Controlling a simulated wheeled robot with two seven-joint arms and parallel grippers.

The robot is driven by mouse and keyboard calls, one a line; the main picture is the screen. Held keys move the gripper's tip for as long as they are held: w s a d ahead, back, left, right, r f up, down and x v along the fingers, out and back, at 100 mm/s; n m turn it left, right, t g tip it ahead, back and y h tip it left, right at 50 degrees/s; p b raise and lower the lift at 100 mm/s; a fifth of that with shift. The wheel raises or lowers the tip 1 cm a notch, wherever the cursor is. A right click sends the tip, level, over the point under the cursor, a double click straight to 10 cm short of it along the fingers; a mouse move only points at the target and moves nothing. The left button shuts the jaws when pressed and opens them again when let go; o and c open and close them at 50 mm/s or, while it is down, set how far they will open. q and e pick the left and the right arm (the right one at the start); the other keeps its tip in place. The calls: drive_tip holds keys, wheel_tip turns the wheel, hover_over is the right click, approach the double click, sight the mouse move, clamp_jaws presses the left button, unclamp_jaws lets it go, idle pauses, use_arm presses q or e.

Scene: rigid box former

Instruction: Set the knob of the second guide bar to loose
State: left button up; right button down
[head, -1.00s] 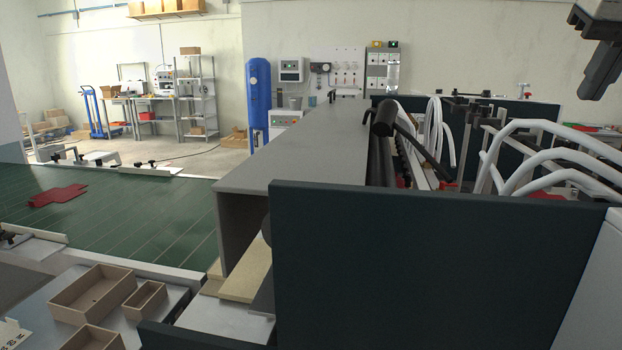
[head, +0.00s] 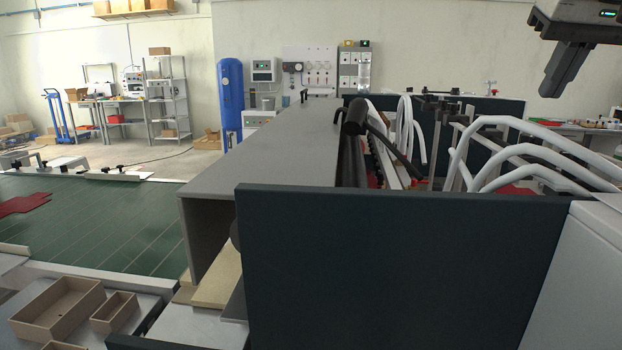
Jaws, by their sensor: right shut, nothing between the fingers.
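My right gripper (head: 556,88) hangs at the top right, in front of the far wall. Its dark fingers are together and hold nothing. It is far from the green bed (head: 110,225) at the left. Small black knobs (head: 119,168) stand on a pale metal bar (head: 118,176) along the far edge of this bed. Another dark knob (head: 38,159) shows on metal parts farther left. I cannot tell which bar is the second guide bar, or how its knob is set. My left gripper is not in view.
A large dark panel (head: 390,270) and a grey cover (head: 275,150) fill the middle. White curved hoses (head: 540,150) and a black roller (head: 355,118) stand behind the panel. Small brown boxes (head: 60,310) are at the lower left. A red flat blank (head: 25,204) lies on the bed.

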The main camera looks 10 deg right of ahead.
sight(539, 147)
drive_tip(key=shift+a+f, duration=0.15)
drive_tip(key=shift+f, duration=3.25)
drive_tip(key=shift+w+d, duration=0.4)
drive_tip(key=shift+w, duration=0.15)
drive_tip(key=shift+s+d, duration=0.2)
drive_tip(key=shift+d, duration=0.4)
drive_tip(key=shift+s, duration=0.2)
drive_tip(key=shift+s, duration=0.2)
wheel_tip(539, 147, up, 6)
